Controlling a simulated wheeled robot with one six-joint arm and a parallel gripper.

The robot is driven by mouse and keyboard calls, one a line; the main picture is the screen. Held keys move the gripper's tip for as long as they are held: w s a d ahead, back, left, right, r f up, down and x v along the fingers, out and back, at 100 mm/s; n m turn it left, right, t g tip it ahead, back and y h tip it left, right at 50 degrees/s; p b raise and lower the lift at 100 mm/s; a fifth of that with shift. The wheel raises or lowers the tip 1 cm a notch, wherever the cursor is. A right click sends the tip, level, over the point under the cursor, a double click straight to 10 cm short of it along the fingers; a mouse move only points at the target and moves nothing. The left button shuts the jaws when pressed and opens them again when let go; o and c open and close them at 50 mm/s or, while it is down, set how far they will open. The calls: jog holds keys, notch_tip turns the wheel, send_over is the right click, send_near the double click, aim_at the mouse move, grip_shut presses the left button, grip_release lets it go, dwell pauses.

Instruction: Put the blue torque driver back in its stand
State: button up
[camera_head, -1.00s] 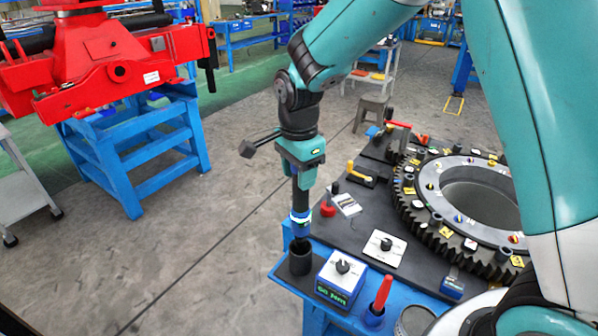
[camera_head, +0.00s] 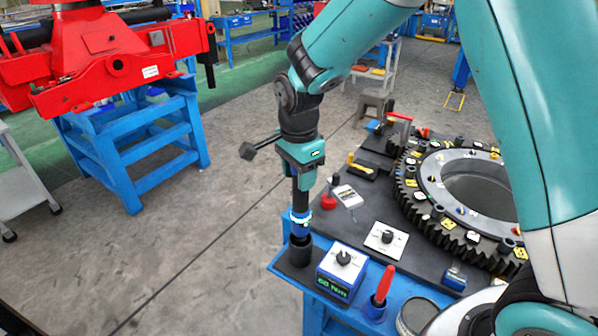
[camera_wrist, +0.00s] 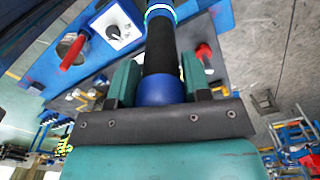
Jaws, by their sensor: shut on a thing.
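The blue torque driver (camera_head: 300,220) is upright in my gripper (camera_head: 302,175), with a black grip, a lit ring and a blue lower body. Its lower end meets the mouth of a black cup-shaped stand (camera_head: 296,252) at the table's near left corner. The tip is hidden at the rim, so I cannot tell how deep it sits. In the wrist view the driver's black grip and blue end (camera_wrist: 162,90) lie between my two teal fingers (camera_wrist: 160,72). The stand is out of sight there.
A white panel with a knob (camera_head: 386,238) and a large toothed ring (camera_head: 430,215) occupy the table. Open floor lies left.

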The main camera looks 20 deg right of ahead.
aim_at(299, 196)
jog(key=shift+f+b, duration=1.85)
jog(key=shift+f, duration=1.1)
jog(key=o, duration=1.3)
jog(key=shift+o, duration=0.2)
jog(key=shift+f, duration=0.15)
notch_tip(299, 196, up, 5)
jog(key=p, duration=0.4)
